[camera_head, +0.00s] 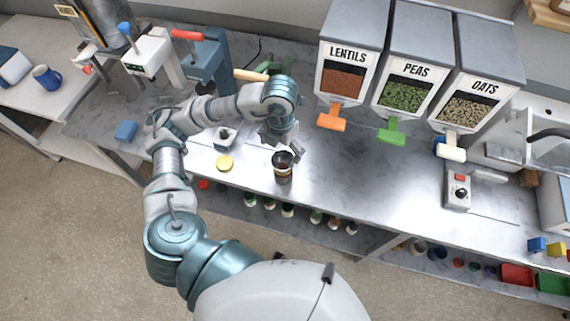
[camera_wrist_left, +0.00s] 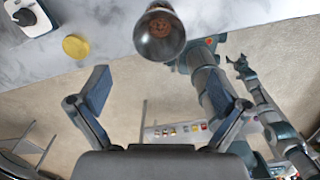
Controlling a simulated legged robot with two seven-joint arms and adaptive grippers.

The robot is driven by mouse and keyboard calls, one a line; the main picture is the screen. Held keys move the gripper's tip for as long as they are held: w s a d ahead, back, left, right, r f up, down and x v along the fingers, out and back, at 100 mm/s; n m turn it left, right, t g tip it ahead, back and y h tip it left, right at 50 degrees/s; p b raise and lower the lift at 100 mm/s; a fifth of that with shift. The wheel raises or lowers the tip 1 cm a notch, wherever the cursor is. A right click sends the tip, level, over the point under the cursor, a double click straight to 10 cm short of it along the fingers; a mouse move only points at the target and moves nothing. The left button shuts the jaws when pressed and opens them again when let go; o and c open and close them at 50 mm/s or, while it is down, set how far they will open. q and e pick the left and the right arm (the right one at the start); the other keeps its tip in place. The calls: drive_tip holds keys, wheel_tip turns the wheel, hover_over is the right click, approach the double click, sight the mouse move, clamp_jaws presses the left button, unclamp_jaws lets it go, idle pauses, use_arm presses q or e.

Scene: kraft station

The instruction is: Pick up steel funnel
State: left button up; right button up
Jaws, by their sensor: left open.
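The steel funnel (camera_head: 283,158) sits in the mouth of a dark brown jar (camera_head: 283,176) near the counter's front edge. In the left wrist view, the funnel (camera_wrist_left: 160,32) is at top centre, with brown showing through its opening. My left gripper (camera_head: 280,138) is just above and behind the funnel in the head view. In the left wrist view my left gripper (camera_wrist_left: 165,100) has its fingers wide apart with nothing between them; the funnel lies beyond the fingertips. A small claw, apparently my right gripper (camera_wrist_left: 240,66), shows at the right of the left wrist view, too small to read.
Lentils (camera_head: 345,78), peas (camera_head: 405,95) and oats (camera_head: 468,108) dispensers stand behind on the right. A yellow lid (camera_head: 225,163) and a small device (camera_head: 225,137) lie left of the jar. Several bottles stand on the shelf below.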

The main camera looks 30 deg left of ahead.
sight(283, 159)
use_arm(q)
drive_tip(key=f, duration=0.3)
drive_tip(key=shift+w+a+f, duration=0.2)
drive_tip(key=shift+a, duration=0.15)
drive_tip(key=shift+a+f, duration=0.15)
drive_tip(key=shift+f, duration=0.15)
drive_tip(key=f, duration=0.3)
drive_tip(key=shift+w+d+f+p, duration=0.35)
drive_tip(key=shift+w, duration=0.05)
drive_tip(key=shift+d+f, duration=0.25)
drive_tip(key=shift+f, duration=0.2)
use_arm(e)
drive_tip(key=shift+w+a+r, duration=0.15)
drive_tip(key=shift+w+r, duration=0.05)
drive_tip(key=shift+w, duration=0.4)
drive_tip(key=shift+w+a+r, duration=0.1)
drive_tip(key=shift+w+r, duration=0.05)
drive_tip(key=shift+w, duration=0.4)
use_arm(q)
drive_tip(key=shift+a, duration=0.25)
drive_tip(key=c, duration=1.2)
drive_tip(key=shift+c, duration=0.2)
use_arm(e)
drive_tip(key=shift+w, duration=0.3)
use_arm(q)
drive_tip(key=shift+r, duration=0.1)
use_arm(e)
drive_tip(key=shift+d+r, duration=0.1)
drive_tip(key=shift+d, duration=0.05)
